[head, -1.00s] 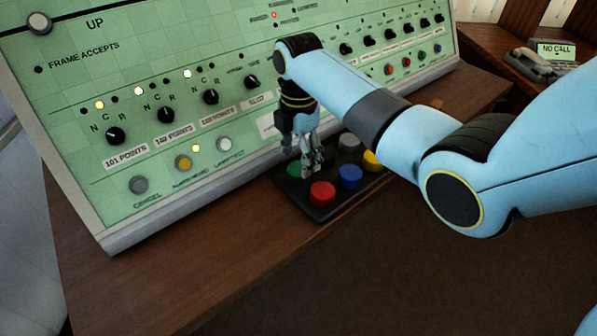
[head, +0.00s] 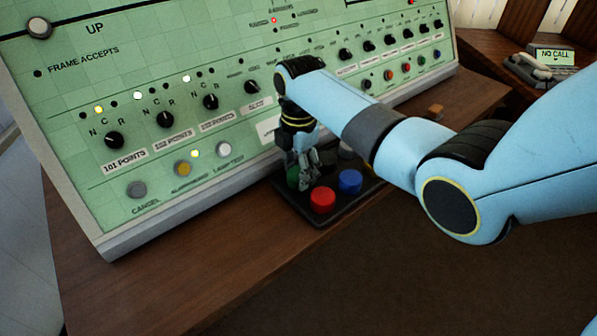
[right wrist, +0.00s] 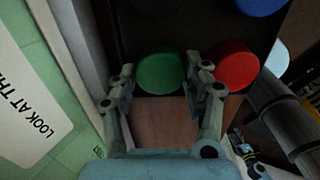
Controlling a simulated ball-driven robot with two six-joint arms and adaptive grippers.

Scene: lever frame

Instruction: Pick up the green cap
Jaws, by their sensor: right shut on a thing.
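The green cap (right wrist: 161,72) shows in the right wrist view between the two fingers of my right gripper (right wrist: 161,88). The gripper is shut on it. In the head view the green cap (head: 292,178) is partly hidden behind the fingers of my right gripper (head: 306,182), at the left of a black tray (head: 318,215). I cannot tell whether the cap is clear of the tray. My left gripper is not in view.
A red cap (head: 322,199) and a blue cap (head: 350,181) are close to the right gripper on the tray. A grey cap is partly hidden by my arm. The sloping green panel (head: 75,165) with knobs stands behind. The wooden desk (head: 190,265) is clear at front left.

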